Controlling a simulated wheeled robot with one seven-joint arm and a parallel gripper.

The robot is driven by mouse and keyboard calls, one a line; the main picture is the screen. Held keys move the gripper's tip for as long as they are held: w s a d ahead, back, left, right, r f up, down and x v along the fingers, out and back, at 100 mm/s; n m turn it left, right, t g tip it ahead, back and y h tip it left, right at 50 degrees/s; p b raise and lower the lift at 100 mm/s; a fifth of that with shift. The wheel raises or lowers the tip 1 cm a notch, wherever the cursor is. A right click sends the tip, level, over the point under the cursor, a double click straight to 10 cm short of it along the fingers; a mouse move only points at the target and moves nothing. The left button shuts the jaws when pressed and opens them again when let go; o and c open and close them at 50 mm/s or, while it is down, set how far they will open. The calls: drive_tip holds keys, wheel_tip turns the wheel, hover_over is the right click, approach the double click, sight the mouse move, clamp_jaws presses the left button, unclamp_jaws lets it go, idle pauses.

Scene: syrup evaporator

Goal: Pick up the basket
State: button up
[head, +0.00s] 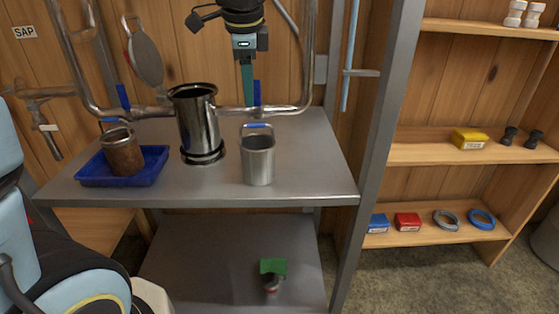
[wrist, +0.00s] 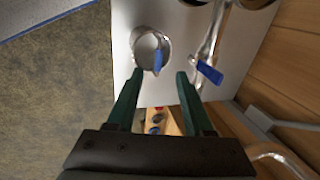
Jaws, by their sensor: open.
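A silvery metal basket (head: 258,162) with a blue grip on its handle stands upright on the grey metal table, right of centre. In the wrist view the basket (wrist: 145,44) lies just beyond the fingertips, its blue grip roughly in line with the gap. A second, brown-stained basket (head: 122,155) with a wire handle stands in a blue tray (head: 150,170) at the table's left. My gripper (head: 247,104) points down above and behind the silvery basket. It also shows in the wrist view (wrist: 159,75), open and empty, apart from the basket.
A tall steel housing (head: 197,125), open at the top with its lid (head: 147,60) swung up, stands left of the silvery basket. Steel pipes with blue valve handles run behind. A grey post (head: 380,140) and shelves stand right.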

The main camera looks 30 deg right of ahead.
sight(256, 125)
drive_tip(key=x, duration=0.3)
drive_tip(key=p+x, duration=0.1)
drive_tip(key=x, duration=0.3)
drive_tip(key=p+x, duration=0.1)
drive_tip(key=x, duration=0.2)
drive_tip(key=shift+s+d+f, duration=0.2)
drive_tip(key=shift+d+f, duration=0.2)
clamp_jaws()
idle(1.0)
